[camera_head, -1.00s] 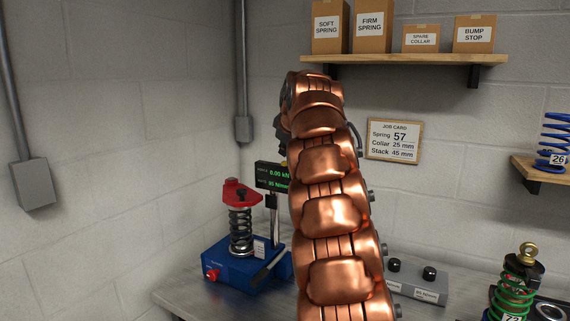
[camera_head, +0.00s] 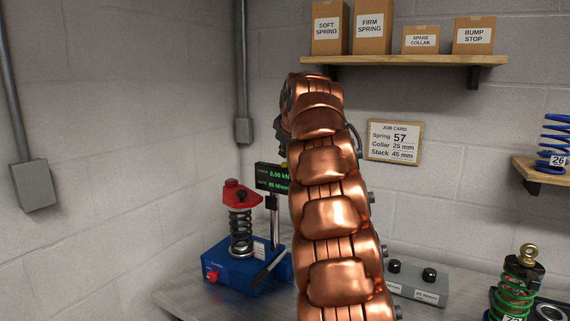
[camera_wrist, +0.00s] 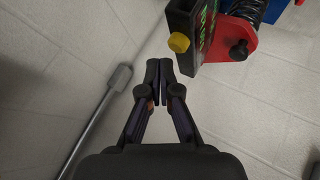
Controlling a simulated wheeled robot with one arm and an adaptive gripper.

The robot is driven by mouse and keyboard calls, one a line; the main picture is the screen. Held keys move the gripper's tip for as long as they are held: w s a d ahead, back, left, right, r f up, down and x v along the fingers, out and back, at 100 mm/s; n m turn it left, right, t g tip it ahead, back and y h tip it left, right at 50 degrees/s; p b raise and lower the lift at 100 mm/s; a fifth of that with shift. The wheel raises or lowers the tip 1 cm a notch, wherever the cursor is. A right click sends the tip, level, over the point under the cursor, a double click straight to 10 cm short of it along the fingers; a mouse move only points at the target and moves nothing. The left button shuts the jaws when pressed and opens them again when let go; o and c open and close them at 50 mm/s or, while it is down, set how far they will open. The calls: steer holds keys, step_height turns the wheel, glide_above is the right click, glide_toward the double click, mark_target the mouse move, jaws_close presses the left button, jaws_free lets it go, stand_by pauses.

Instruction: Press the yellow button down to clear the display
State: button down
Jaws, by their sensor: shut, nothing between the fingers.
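The yellow button (camera_wrist: 179,43) sticks out from the side of the black display box (camera_wrist: 180,18) in the wrist view. My gripper (camera_wrist: 159,66) is shut and empty, its fingertips a little below and left of the button in that picture, apart from it. In the head view the display (camera_head: 272,178) shows green text, with a reading that looks like 0.00 kN on top.
The blue dyno base (camera_head: 228,265) holds a dark spring under a red top plate (camera_head: 239,196), close to the display. A grey box with black knobs (camera_head: 418,284) and a green spring shock (camera_head: 515,290) stand to the right. A conduit (camera_wrist: 98,120) runs along the wall.

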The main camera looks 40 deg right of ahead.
mark_target(285, 163)
steer(key=shift+f, duration=0.15)
steer(key=shift+f+b, duration=0.35)
steer(key=shift+b, duration=0.25)
steer(key=shift+f+b, duration=0.4)
stand_by(0.6)
steer(key=shift+r, duration=0.15)
stand_by(0.8)
steer(key=shift+r+p, duration=0.6)
steer(key=shift+r, duration=0.2)
steer(key=shift+r+p, duration=1.95)
steer(key=shift+r, duration=0.55)
